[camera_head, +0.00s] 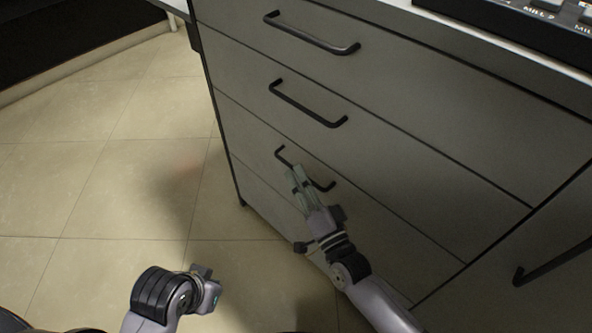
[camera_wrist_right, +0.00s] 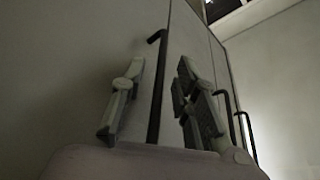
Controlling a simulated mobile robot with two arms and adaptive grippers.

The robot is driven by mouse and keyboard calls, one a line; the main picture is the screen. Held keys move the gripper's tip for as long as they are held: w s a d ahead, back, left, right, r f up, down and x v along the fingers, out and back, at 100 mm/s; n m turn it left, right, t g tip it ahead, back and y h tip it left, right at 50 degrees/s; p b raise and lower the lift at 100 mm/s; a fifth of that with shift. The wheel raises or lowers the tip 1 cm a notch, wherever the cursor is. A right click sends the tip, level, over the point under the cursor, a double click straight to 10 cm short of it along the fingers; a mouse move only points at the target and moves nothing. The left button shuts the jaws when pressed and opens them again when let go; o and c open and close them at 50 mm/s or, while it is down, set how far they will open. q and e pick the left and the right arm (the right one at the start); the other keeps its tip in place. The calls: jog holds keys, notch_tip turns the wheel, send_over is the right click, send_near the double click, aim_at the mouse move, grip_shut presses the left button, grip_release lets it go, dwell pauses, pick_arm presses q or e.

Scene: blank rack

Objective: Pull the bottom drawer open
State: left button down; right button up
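The bottom drawer (camera_head: 252,150) is the lowest grey front with a black bar handle (camera_head: 283,155). Its front looks flush with the cabinet. My right gripper (camera_head: 297,176) is at this handle, in front of its middle. In the right wrist view the fingers of my right gripper (camera_wrist_right: 158,95) are apart, with the black handle (camera_wrist_right: 156,95) running between them. Gaps show on both sides of the bar. My left gripper (camera_head: 207,291) is low in the head view, over the floor and away from the cabinet. Its fingers cannot be made out.
Two more drawers with black handles (camera_head: 308,104) (camera_head: 311,34) are above. A door with a dark handle (camera_head: 552,262) is at the right. A worktop edge (camera_head: 505,47) carries a dark appliance (camera_head: 540,22). The tiled floor (camera_head: 130,180) at the left is clear.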

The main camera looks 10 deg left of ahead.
jog(key=shift+x, duration=1.45)
jog(key=shift+c, duration=0.2)
grip_shut()
